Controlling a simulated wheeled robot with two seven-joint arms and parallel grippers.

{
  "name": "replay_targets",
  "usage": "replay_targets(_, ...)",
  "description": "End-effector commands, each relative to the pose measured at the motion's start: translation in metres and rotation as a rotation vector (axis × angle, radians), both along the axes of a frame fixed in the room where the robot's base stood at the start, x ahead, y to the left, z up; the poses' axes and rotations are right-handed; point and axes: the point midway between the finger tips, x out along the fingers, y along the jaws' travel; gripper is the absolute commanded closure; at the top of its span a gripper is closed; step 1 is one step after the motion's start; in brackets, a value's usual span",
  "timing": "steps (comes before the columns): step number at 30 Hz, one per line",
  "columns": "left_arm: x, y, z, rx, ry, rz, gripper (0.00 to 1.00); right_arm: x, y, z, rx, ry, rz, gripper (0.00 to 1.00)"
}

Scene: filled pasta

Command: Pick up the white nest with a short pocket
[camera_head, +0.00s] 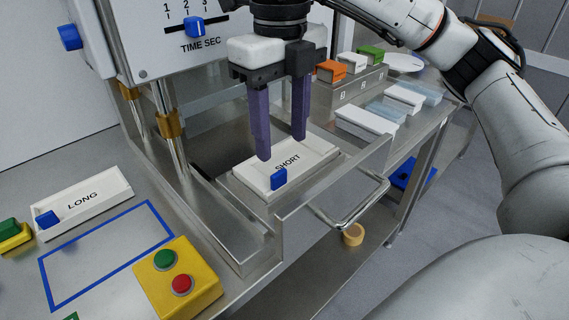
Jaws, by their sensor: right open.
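The white nest marked SHORT (312,156) lies flat in the metal drawer-like bay in the middle of the head view. It has a blue block (279,179) at its front edge. My right gripper (282,148) is open, its two purple fingers pointing down over the nest. The left fingertip is at the nest's left part and the right one near its back edge; whether they touch it I cannot tell. A second white nest marked LONG (105,194), with a blue block, lies on the bench at left. My left gripper is not in view.
A yellow box (180,284) with green and red buttons stands at the front left, beside a blue outlined rectangle (62,294). The machine panel (150,40) rises behind. Orange, white and green blocks stand on a rack (352,90) at right. A metal handle (350,216) juts forward.

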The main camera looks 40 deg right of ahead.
Motion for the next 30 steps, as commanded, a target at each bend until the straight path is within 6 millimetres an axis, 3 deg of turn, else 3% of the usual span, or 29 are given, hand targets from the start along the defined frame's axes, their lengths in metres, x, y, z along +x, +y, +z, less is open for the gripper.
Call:
replay_targets(18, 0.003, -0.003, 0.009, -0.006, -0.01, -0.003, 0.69, 0.004, 0.0, -0.072, 0.005, 0.001, 0.003, 0.52)
replay_targets(26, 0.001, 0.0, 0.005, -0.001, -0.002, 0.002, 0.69, 0.004, 0.0, -0.077, 0.005, 0.0, 0.003, 0.52)
replay_targets(30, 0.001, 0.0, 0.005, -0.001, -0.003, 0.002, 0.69, 0.004, 0.0, -0.076, 0.005, 0.0, 0.003, 0.7)
